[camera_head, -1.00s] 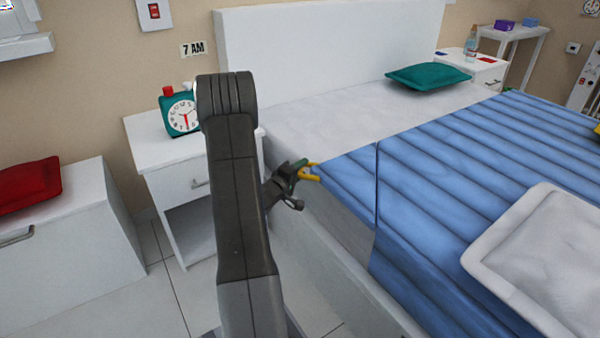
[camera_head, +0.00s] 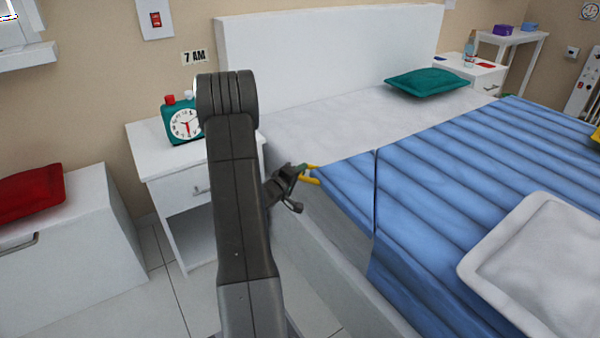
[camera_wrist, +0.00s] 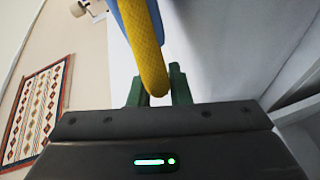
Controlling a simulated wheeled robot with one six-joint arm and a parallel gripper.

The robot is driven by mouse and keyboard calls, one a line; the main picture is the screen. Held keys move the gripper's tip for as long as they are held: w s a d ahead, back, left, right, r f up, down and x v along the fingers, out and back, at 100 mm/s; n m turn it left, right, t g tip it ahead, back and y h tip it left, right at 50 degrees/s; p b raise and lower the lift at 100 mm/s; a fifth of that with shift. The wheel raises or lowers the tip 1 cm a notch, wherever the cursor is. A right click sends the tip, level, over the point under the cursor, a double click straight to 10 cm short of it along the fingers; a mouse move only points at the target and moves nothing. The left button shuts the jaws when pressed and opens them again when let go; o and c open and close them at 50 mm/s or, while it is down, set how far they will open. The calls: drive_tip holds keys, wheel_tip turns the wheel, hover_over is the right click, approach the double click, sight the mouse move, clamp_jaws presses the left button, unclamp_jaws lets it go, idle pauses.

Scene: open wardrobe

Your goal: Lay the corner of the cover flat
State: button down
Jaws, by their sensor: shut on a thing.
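The blue quilted cover (camera_head: 450,185) lies over the bed, and its near left corner part (camera_head: 345,180) reaches out to my gripper. A yellow loop (camera_head: 312,181) is at that corner. My gripper (camera_head: 303,171) is shut on the yellow loop at the bed's left edge, with the loop between its green fingers. In the wrist view the yellow loop (camera_wrist: 148,50) runs down between the fingers (camera_wrist: 158,92), with a strip of blue cover beside it. A seam or fold line runs across the cover just right of the corner part.
The white mattress (camera_head: 330,125) is bare near the headboard, with a green pillow (camera_head: 428,81) on it. A nightstand (camera_head: 165,160) with a clock (camera_head: 182,121) stands left of the bed. A white tray-like cushion (camera_head: 540,265) lies on the cover.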

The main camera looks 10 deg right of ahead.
drive_tip(key=s+d+r+m+y+p, duration=0.1)
drive_tip(key=d+r+m+p, duration=0.1)
drive_tip(key=r+p, duration=0.4)
drive_tip(key=s+d+r+m+y+p, duration=0.1)
drive_tip(key=d+r+m+p, duration=0.1)
drive_tip(key=r+p, duration=0.3)
drive_tip(key=shift+s+d+r+m+p, duration=0.15)
drive_tip(key=shift+d+r+m+p, duration=0.2)
drive_tip(key=shift+r, duration=1.45)
drive_tip(key=c, duration=1.3)
unclamp_jaws()
drive_tip(key=shift+c, duration=0.2)
drive_tip(key=p+v, duration=0.1)
drive_tip(key=v, duration=1.2)
drive_tip(key=shift+s+r+p, duration=0.3)
drive_tip(key=shift+r+p, duration=0.05)
drive_tip(key=shift+w, duration=0.1)
